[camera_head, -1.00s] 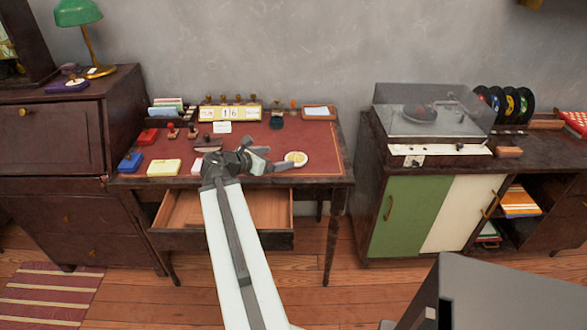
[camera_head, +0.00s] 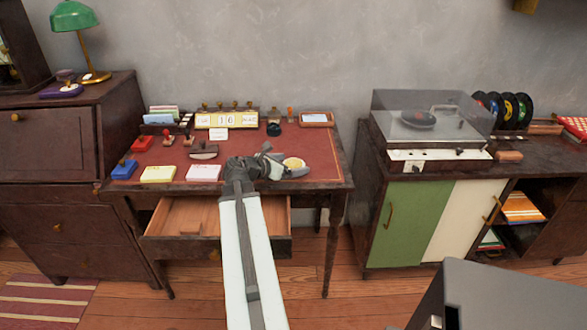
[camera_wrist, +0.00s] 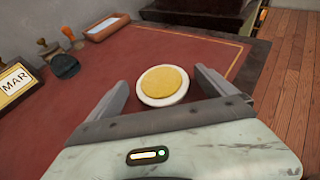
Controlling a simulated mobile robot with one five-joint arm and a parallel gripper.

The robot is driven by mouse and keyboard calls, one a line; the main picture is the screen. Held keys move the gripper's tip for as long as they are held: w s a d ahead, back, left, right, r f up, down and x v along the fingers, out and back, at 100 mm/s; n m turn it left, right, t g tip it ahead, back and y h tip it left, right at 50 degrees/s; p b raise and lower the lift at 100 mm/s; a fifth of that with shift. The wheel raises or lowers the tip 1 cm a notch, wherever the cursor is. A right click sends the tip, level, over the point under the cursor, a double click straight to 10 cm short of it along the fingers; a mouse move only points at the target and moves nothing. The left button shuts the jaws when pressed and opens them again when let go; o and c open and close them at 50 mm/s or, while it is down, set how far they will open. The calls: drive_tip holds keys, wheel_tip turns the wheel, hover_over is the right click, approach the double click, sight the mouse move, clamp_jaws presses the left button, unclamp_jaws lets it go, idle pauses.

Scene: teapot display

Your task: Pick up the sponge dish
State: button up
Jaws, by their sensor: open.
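The sponge dish is a small white round dish (camera_wrist: 141,97) with a yellow sponge (camera_wrist: 165,80) in it. It lies on the red desk top near the right side. In the head view the dish (camera_head: 294,163) is partly covered by my gripper (camera_head: 285,163). In the wrist view my gripper (camera_wrist: 160,80) is open, with one finger on the left and one on the right of the dish. The dish sits between and slightly beyond the fingers. I see no clear contact.
The desk (camera_head: 320,150) has an open drawer (camera_head: 188,217) below its front edge. Note pads, stamps and a calendar (camera_head: 226,120) stand left and behind. A small tray (camera_head: 316,119) is at the back right. A record player cabinet (camera_head: 412,215) stands to the right.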

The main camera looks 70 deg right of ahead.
sight(291, 165)
drive_tip(key=c, duration=1.6)
drive_tip(key=shift+r, duration=0.1)
drive_tip(key=shift+c, duration=0.2)
wheel_tip(291, 165, up, 22)
drive_tip(key=p, duration=2.2)
drive_tip(key=shift+s, duration=0.1)
